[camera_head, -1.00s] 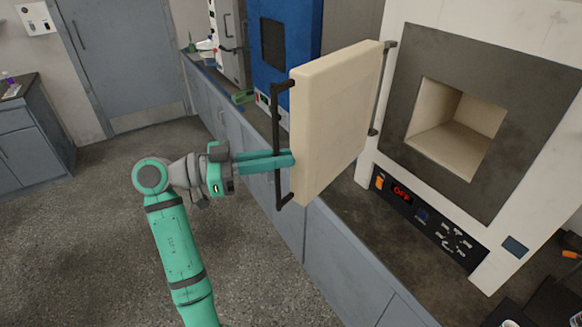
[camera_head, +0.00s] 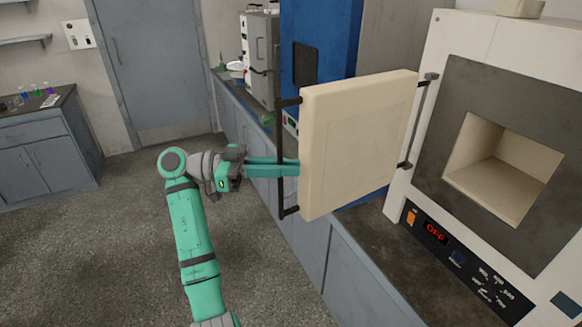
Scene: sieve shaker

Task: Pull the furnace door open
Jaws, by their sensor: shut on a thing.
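The furnace (camera_head: 395,225) is a white box at the right with a dark grey front and a square cream chamber (camera_head: 495,170) in plain view. Its thick cream door (camera_head: 358,142) stands swung wide open to the left, held by a hinge rod (camera_head: 418,122) along its right edge. A dark vertical bar handle (camera_head: 281,135) runs along the door's left edge. My gripper (camera_head: 284,168) is shut on this handle at its lower middle, reaching it from the left.
The furnace panel reads OFF (camera_head: 436,232). A blue machine (camera_head: 318,45) and a grey device (camera_head: 260,50) stand on the counter behind the door. Grey cabinets (camera_head: 345,270) run below the furnace. The floor (camera_head: 110,240) at left is clear.

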